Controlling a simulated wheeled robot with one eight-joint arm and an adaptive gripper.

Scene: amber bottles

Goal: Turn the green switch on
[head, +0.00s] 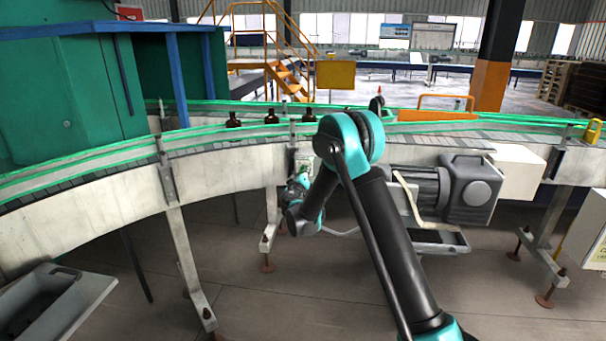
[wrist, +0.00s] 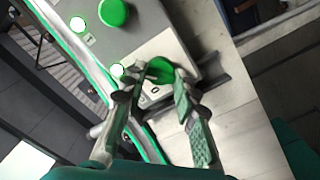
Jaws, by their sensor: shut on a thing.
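A grey control box (wrist: 137,47) fills the upper middle of the wrist view. The green switch (wrist: 160,68) is a round knob low on its face, partly covered by the fingers. My gripper (wrist: 157,82) has one finger on each side of the switch, with the tips against it, shut on it. A second round green part (wrist: 112,12) sits higher on the box. Two white round lights (wrist: 77,24) show along its left side. In the head view my arm hides most of the box and the switch.
A curved conveyor (head: 110,210) with green rails crosses the head view. Dark amber bottles (head: 271,117) stand on it. A grey motor (head: 470,190) is right of my arm. A grey bin (head: 45,305) is at lower left. The floor in front is mostly clear.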

